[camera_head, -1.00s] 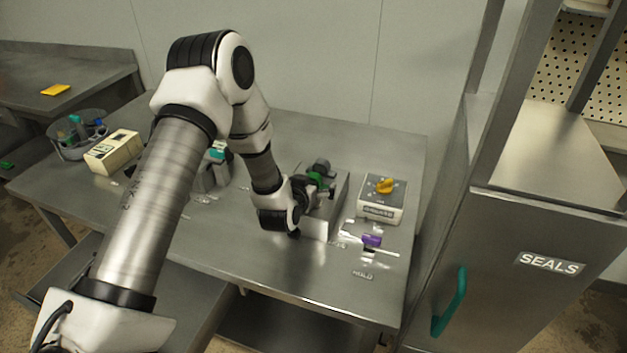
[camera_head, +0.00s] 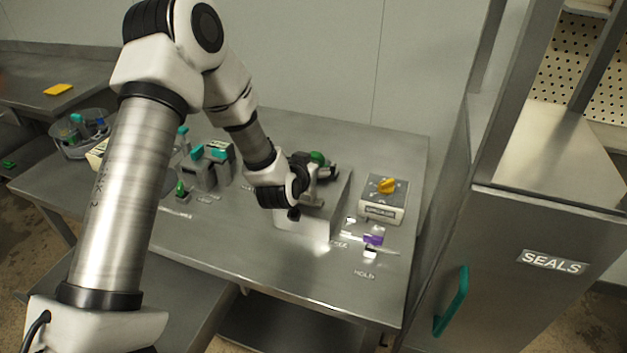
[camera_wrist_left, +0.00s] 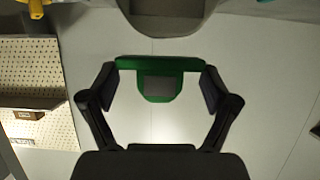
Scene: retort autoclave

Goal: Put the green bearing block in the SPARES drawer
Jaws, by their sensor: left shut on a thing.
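My left gripper (camera_head: 322,172) is shut on the green bearing block (camera_head: 318,157), above or beside the grey angled stand on the table; I cannot tell whether the block touches the stand. In the left wrist view the green block (camera_wrist_left: 160,63) spans between the two black fingers, with a grey face at its middle. The gripper partly hides the block in the head view. No label reading SPARES is legible in any view. My right gripper is not in view.
A box with a yellow knob (camera_head: 387,186) and a purple piece (camera_head: 374,236) sit right of the grey stand (camera_head: 338,205). Teal-topped fixtures (camera_head: 208,165) stand left. The SEALS cabinet (camera_head: 535,240), with a teal handle, is at right. The table front is clear.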

